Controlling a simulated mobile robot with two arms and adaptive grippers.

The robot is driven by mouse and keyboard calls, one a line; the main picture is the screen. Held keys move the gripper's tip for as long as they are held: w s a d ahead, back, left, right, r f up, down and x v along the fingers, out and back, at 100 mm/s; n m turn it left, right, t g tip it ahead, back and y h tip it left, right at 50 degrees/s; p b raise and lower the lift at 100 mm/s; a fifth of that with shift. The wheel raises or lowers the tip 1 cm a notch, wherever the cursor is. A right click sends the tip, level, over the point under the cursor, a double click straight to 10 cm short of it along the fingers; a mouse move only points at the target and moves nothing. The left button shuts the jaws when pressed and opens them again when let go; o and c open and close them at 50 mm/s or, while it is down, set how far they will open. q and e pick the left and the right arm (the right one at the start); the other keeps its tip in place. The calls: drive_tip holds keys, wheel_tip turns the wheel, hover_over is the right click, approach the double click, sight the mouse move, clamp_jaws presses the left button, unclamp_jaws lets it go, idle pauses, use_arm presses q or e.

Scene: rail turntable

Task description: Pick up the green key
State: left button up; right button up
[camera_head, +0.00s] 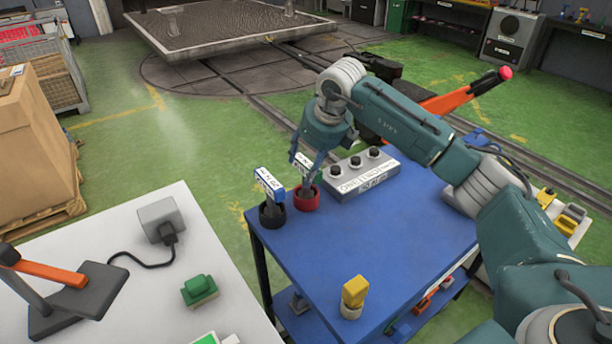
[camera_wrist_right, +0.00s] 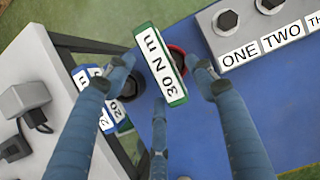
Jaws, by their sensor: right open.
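The green key, a white tag with green edges marked "30 N m" (camera_wrist_right: 160,62), stands in a red ring holder (camera_head: 307,198) on the blue table (camera_head: 400,235). In the head view my right gripper (camera_head: 306,163) comes down over it and hides much of it. In the right wrist view the open fingers (camera_wrist_right: 163,76) are spread on both sides of the tag, with gaps visible. A blue-edged key (camera_head: 268,184) stands beside it in a black ring holder (camera_head: 271,216); the wrist view shows it just left of the left finger. My left gripper is not in view.
A grey box with several black knobs (camera_head: 362,176) stands close right of the keys. A yellow block (camera_head: 354,291) is near the table's front. A white table (camera_head: 130,235) at left holds a green block (camera_head: 199,290) and a grey plug box (camera_head: 160,218). The blue table's middle is clear.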

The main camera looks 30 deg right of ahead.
sight(304, 174)
drive_tip(key=shift+w+f, duration=0.15)
drive_tip(key=shift+f, duration=0.25)
drive_tip(key=p+x, duration=0.1)
drive_tip(key=x, duration=0.2)
drive_tip(key=shift+w+f+p, duration=0.15)
drive_tip(key=shift+f+p, duration=0.1)
drive_tip(key=shift+p, duration=0.15)
drive_tip(key=shift+w+f, duration=0.15)
drive_tip(key=shift+f, duration=0.25)
drive_tip(key=shift+c, duration=0.5)
drive_tip(key=shift+r, duration=0.1)
clamp_jaws()
